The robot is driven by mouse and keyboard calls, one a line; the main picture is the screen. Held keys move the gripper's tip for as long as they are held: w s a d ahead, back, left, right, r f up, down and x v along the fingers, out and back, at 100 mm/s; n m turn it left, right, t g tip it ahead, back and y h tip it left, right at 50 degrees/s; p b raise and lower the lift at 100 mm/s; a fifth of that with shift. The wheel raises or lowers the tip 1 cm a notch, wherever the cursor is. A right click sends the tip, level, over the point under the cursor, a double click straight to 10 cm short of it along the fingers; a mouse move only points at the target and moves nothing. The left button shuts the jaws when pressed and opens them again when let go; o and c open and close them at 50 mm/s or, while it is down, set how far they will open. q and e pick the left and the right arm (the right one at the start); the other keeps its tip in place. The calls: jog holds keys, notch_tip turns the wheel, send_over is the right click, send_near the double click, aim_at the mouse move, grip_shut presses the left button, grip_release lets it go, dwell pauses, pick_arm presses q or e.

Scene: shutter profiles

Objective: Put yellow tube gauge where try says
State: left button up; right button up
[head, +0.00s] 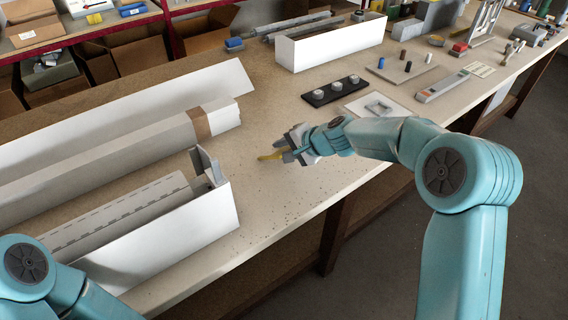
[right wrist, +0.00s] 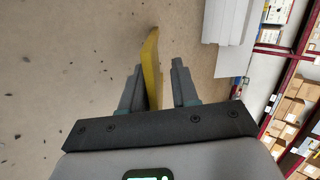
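The yellow tube gauge (head: 270,156) is at the tip of my right gripper (head: 289,151), over the bare worktop in the head view. In the right wrist view the yellow gauge (right wrist: 151,65) runs between the two fingers of my right gripper (right wrist: 157,88). It lies close to the left finger, and a gap shows between it and the right finger. I cannot tell whether it touches the worktop.
A black tray (head: 318,98) with three pale round pieces and a white plate (head: 398,112) with a grey part lie beyond my right gripper. A board (head: 385,73) with small pegs is farther back. Long white profiles (head: 100,155) and an open white box (head: 190,238) fill the left.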

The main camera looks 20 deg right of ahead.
jog(key=v, duration=0.8)
jog(key=shift+p, duration=0.3)
jog(key=shift+w, duration=0.1)
notch_tip(320, 180, up, 8)
jog(key=s+d+p, duration=0.1)
jog(key=s+p, duration=0.1)
jog(key=p, duration=0.3)
jog(key=shift+p, duration=0.35)
jog(key=shift+d+f, duration=0.1)
jog(key=shift+d, duration=0.05)
